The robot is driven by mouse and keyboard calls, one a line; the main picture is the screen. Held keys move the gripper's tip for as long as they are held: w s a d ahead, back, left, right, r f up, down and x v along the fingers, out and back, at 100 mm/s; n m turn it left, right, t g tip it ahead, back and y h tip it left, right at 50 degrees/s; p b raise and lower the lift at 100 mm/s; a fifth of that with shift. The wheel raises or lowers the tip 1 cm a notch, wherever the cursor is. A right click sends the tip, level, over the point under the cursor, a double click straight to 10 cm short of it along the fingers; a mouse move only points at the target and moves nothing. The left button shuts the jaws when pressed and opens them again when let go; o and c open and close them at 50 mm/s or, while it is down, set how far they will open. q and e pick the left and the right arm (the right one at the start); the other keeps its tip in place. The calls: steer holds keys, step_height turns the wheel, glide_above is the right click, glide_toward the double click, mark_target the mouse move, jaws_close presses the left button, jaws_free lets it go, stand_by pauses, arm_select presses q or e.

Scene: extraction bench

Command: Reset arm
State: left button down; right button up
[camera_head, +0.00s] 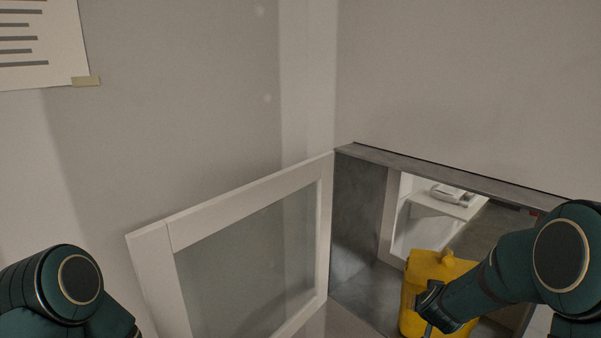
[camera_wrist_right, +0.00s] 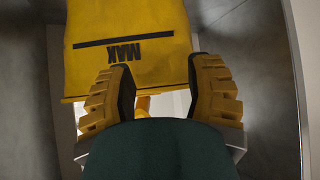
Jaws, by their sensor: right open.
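My right arm reaches in from the right in the head view, and its gripper end (camera_head: 432,305) is at the front of a yellow container (camera_head: 436,266) in the open cabinet. In the right wrist view my right gripper (camera_wrist_right: 160,72) is open, with its two ridged yellow fingers apart. Contact between fingers and container cannot be told. My left arm shows at the lower left of the head view; its gripper is out of the picture.
The grey cabinet (camera_head: 357,220) has its glass door (camera_head: 150,236) swung open to the left. A white shelf unit (camera_head: 440,207) with a small item on it shows inside, behind the container. A paper notice (camera_head: 40,45) is taped to the wall.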

steer(key=s+a+f+n+g+y+b, duration=0.1)
steer(key=s+a+f, duration=0.3)
steer(key=f, duration=0.2)
steer(key=s+a+f+g+y+b, duration=0.1)
steer(key=s+a+f, duration=0.25)
steer(key=f, duration=0.35)
steer(key=s+a+f+n+g+y+b, duration=0.1)
steer(key=s+a+f+g+y+b, duration=0.15)
steer(key=a+f, duration=0.3)
arm_select(q)
step_height(320, 180, down, 8)
steer(key=b, duration=0.1)
steer(key=shift+s+d+b, duration=0.15)
steer(key=shift+d+b, duration=0.05)
steer(key=shift+b, duration=0.2)
arm_select(e)
steer(key=s+a+f+g+y, duration=0.1)
steer(key=s+a+f, duration=0.3)
steer(key=s, duration=0.3)
steer(key=s+a+f+g+y, duration=0.1)
steer(key=s+a+f, duration=0.3)
steer(key=s, duration=0.3)
steer(key=shift+a+f+y, duration=0.35)
steer(key=shift+a, duration=0.35)
